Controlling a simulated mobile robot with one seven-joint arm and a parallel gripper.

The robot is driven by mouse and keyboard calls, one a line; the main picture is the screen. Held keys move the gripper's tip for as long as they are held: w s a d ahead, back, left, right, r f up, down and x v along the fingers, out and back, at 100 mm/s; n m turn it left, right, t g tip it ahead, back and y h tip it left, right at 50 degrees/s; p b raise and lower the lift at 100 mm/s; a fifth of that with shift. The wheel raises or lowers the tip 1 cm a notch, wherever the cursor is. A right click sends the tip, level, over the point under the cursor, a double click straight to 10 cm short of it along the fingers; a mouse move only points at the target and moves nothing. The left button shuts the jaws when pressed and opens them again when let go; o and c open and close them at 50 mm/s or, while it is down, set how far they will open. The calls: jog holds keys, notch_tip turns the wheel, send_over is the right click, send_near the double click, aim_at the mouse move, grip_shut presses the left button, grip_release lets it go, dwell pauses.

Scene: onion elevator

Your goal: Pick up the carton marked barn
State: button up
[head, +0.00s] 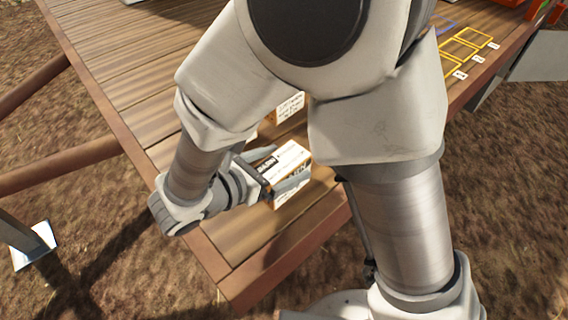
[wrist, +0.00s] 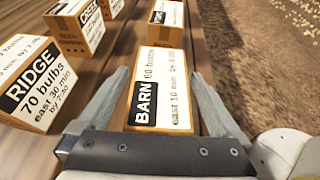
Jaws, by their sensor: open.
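The carton marked BARN (wrist: 165,88) is a cardboard box with a white label and black name band, lying on the wooden deck (head: 145,85). In the wrist view it sits between the two fingers of my gripper (wrist: 165,92), which is open with a finger along each side. Gaps show between the fingers and the carton in that view. In the head view the BARN carton (head: 291,160) is near the deck's front corner, partly covered by my gripper (head: 277,170). The carton's near lower part is hidden by the gripper body in the wrist view.
A RIDGE carton (wrist: 38,85) stands close to the left finger. Another carton (wrist: 78,28) is at upper left, and one (wrist: 166,22) stands just beyond BARN. The deck edge and bare ground lie to the right. Yellow outlined squares (head: 458,50) mark the deck's far right.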

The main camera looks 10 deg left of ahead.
grip_shut()
dwell(0.5)
